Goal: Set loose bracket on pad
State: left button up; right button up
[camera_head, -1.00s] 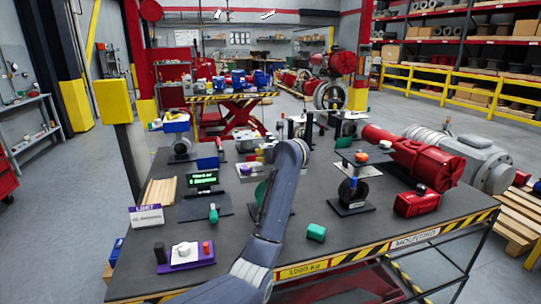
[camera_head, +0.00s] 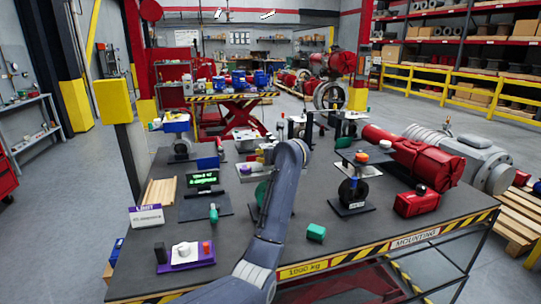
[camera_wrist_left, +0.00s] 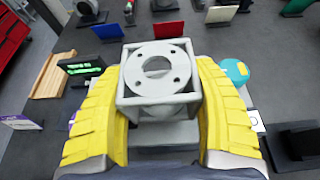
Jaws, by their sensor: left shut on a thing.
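In the left wrist view my left gripper (camera_wrist_left: 160,85) has its yellow fingers shut on the grey bracket (camera_wrist_left: 137,68). The bracket is an open square frame with a round, holed flange on its top face, one finger on each side. The bench top lies below and beyond it. In the head view my left arm rises from the bottom edge and hides most of the gripper and bracket. I cannot tell which surface is the pad. My right gripper is in neither view.
The front middle is mostly bare.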

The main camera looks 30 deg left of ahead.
pick_arm(q)
jog(key=shift+f, duration=0.9)
jog(key=o, duration=1.7)
jog(key=shift+c, duration=0.2)
jog(key=shift+f, duration=0.15)
jog(key=shift+d, duration=0.1)
jog(key=v, duration=1.2)
